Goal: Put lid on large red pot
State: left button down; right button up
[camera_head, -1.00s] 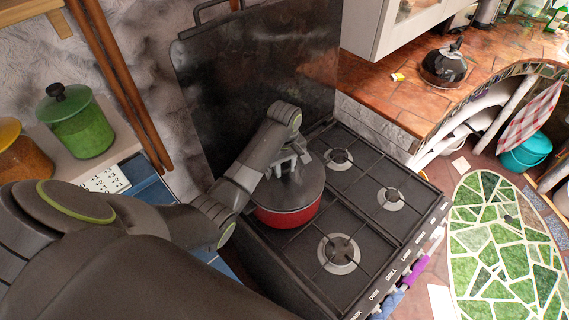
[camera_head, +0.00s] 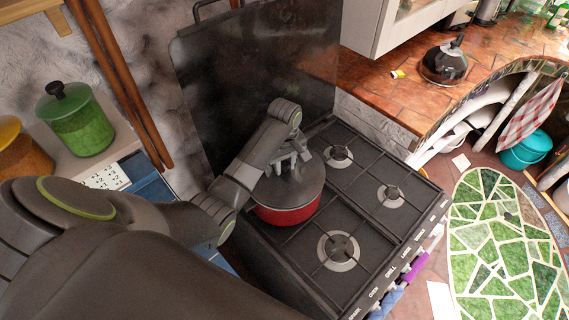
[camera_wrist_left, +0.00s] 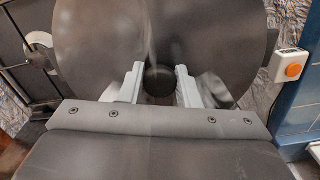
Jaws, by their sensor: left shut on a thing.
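The large red pot (camera_head: 288,215) stands on the back left part of the gas stove. The grey lid (camera_head: 308,186) lies over the pot's top and looks level, close to the rim; I cannot tell if it is fully seated. The lid also fills much of the left wrist view (camera_wrist_left: 215,60). My left gripper (camera_head: 292,164) is above the lid, with its fingers shut on the lid's dark round knob (camera_wrist_left: 159,82). The far side of the pot's rim is hidden by the lid and my arm. My right gripper is not in view.
The stove (camera_head: 375,235) has bare burners to the right and front of the pot. A raised dark stove cover (camera_head: 255,80) stands behind. A black kettle (camera_head: 443,65) is on the tiled counter; a green jar (camera_head: 80,122) is on the left shelf.

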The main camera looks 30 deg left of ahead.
pick_arm(q)
jog(key=shift+f, duration=0.45)
dwell(0.8)
jog(key=c, duration=0.5)
grip_release()
jog(key=shift+r, duration=0.1)
jog(key=shift+r, duration=3.4)
jog(key=shift+s+f, duration=0.1)
